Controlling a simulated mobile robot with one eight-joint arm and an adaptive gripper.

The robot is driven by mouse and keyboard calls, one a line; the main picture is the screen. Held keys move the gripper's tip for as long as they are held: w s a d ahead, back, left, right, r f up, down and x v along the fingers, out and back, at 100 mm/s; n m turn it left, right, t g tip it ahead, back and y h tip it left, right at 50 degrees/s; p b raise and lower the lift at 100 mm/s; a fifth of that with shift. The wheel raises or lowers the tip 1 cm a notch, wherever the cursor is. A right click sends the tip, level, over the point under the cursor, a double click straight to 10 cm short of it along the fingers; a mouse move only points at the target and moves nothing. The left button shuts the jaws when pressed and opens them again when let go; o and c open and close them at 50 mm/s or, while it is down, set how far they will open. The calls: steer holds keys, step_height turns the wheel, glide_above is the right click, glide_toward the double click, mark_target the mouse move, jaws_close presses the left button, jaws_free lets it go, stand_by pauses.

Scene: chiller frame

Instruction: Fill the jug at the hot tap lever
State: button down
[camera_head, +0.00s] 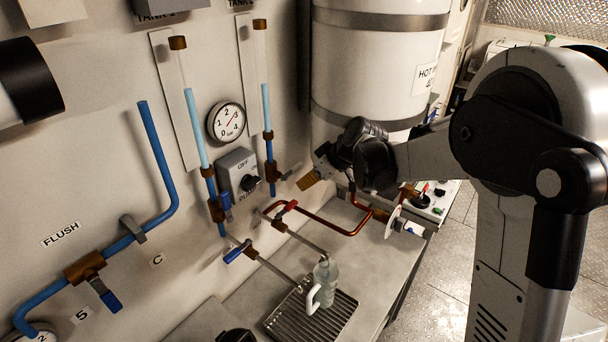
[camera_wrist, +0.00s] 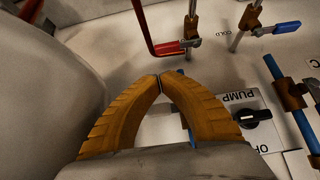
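The clear jug (camera_head: 327,294), with a white handle, stands upright on the slatted drip tray (camera_head: 274,325). Its mouth appears to be under the end of the hot spout (camera_head: 307,242); its water level cannot be made out. The red hot tap lever (camera_head: 287,207) sits on the wall-side pipe above; it also shows in the wrist view (camera_wrist: 168,48). My gripper (camera_head: 308,181) is in the air above and right of the lever, apart from it. Its orange fingers have their tips together in the wrist view (camera_wrist: 161,78), with nothing between them.
The blue cold tap lever (camera_head: 238,252) is left of the hot one. The pump switch (camera_head: 240,175) and pressure gauge (camera_head: 226,122) are on the wall. A red pipe (camera_head: 335,231) loops right of the lever. A white tank (camera_head: 375,60) stands behind my arm.

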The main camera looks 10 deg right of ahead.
mark_target(296, 201)
steer(key=b+x, duration=0.2)
steer(key=x, duration=0.8)
steer(key=shift+s, duration=0.25)
steer(key=shift+s+d+m+t+h+b, duration=0.35)
steer(key=shift+s+d+m+b, duration=0.35)
steer(key=shift+d, duration=0.35)
steer(key=shift+s, duration=0.1)
